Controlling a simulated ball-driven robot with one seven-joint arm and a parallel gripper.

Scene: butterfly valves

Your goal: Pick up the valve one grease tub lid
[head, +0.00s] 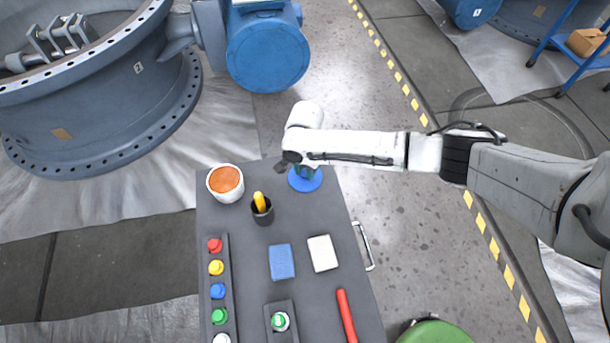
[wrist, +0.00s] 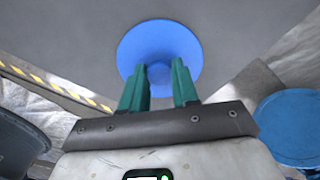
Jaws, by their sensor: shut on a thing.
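The grease tub lid (head: 306,184) is a round blue disc at the far right corner of the dark grey cart top. In the wrist view the lid (wrist: 160,36) lies right at the tips of my gripper's green fingers. In the wrist view the fingers of my gripper (wrist: 159,74) stand a little apart. The white grease tub (head: 226,184) stands uncovered at the far left corner, showing orange grease.
A black cup (head: 262,212) with a yellow-handled thing stands near the lid. Blue (head: 282,262) and white (head: 322,253) pads, a red bar (head: 346,315) and a rack of coloured knobs (head: 217,290) lie nearer. A large valve (head: 95,95) stands behind left.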

